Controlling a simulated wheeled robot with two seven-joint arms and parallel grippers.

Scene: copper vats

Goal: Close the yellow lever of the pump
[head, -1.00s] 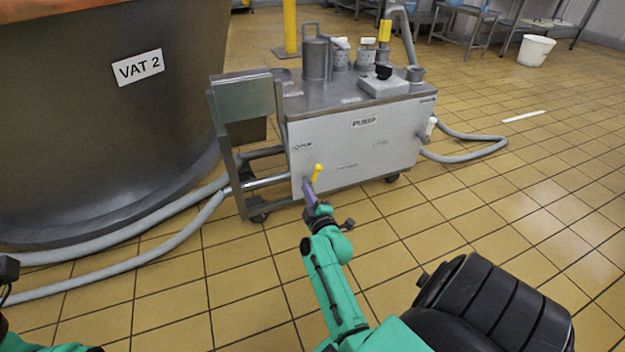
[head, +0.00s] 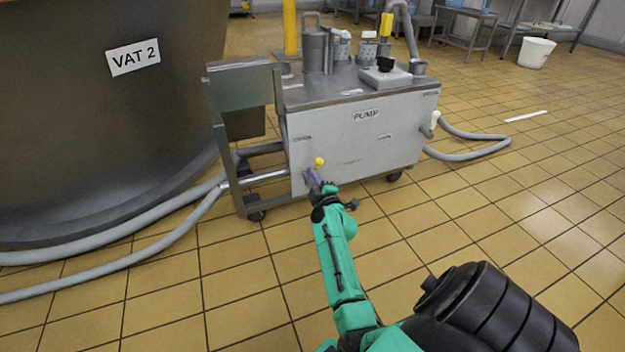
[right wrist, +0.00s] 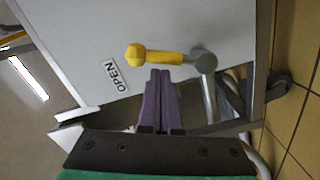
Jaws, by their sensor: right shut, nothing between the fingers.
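The grey pump (head: 360,135) is a wheeled metal box with a PUMP label, standing beside the vat. Its yellow lever (head: 319,162) is low on the front panel near the left end. In the right wrist view the yellow lever (right wrist: 155,55) extends left from a grey pivot, with an OPEN label (right wrist: 115,76) on the panel nearby. My right gripper (head: 314,178) is shut and empty, with its purple fingers right at the lever. In the right wrist view its fingertips (right wrist: 160,74) are just below the lever's shaft; I cannot tell whether they touch it. My left gripper is not in view.
A large vat marked VAT 2 (head: 90,120) stands at the left. Grey hoses (head: 150,235) run along the floor to the pump. A metal cart frame (head: 238,95) stands at the pump's left end. The tiled floor at the right is open.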

